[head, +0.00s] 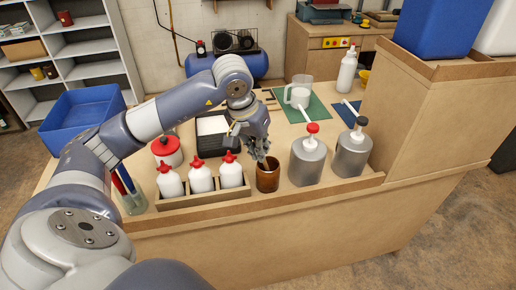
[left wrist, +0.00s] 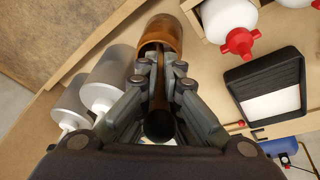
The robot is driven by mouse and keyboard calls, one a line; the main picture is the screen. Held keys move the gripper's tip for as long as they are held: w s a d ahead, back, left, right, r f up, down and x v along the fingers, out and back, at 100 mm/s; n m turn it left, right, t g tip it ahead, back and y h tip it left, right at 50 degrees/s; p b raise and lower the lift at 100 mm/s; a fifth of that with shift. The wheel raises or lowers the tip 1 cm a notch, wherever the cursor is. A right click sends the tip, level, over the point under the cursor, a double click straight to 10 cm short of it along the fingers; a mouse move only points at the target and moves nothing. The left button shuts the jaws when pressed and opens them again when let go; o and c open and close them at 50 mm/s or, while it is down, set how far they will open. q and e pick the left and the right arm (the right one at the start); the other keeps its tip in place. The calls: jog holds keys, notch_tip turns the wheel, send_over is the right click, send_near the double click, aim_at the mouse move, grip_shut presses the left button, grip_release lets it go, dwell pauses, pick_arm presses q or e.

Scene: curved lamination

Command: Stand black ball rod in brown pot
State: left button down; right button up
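The brown pot (head: 267,180) stands upright near the front edge of the bench, between the white bottles and the silver cans. It also shows at the top of the left wrist view (left wrist: 168,32). My left gripper (head: 262,155) is just above the pot's mouth, pointing down. In the left wrist view its fingers (left wrist: 160,75) are closed around the shaft of the black ball rod (left wrist: 159,125). The dark ball end is on the palm side, and the brownish shaft runs toward the pot's opening. Whether its tip touches the bottom is hidden. My right gripper is out of view.
A wooden rack (head: 205,198) with red-capped white bottles (head: 201,178) is left of the pot. Silver pump cans (head: 308,160) stand close on its right. A black tray (head: 213,145) lies behind. A tall wooden box (head: 425,115) closes off the right side.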

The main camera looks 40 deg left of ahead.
pick_arm(q)
jog(key=shift+f, duration=0.15)
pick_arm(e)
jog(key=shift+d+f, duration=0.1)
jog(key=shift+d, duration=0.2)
pick_arm(q)
jog(key=c, duration=1.7)
grip_release()
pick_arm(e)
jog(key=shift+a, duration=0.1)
pick_arm(q)
jog(key=shift+r, duration=0.2)
jog(key=v, duration=1.1)
jog(key=shift+s+r, duration=0.1)
jog(key=shift+r, duration=0.2)
